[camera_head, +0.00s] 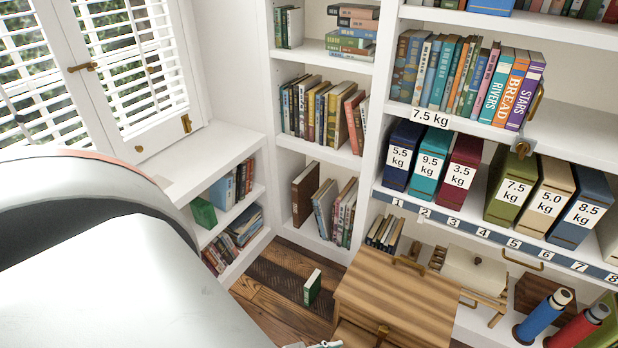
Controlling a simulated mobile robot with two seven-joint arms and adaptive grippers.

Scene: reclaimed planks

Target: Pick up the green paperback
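A small green book with pale page edges (312,287), which looks like the green paperback, stands upright on the wooden floor, left of the striped wooden cabinet. Another green, box-like item (203,212) sits on the low shelf under the window. My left arm, large and white, fills the lower left. My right gripper is not in view.
The striped wooden cabinet (400,291) stands right of the floor book. A low white shelf unit (233,221) and a tall bookcase (273,75) hold books behind it. Weight-labelled binders (460,170) fill a shelf at right. Blue (543,315) and red (577,328) cylinders stand lower right.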

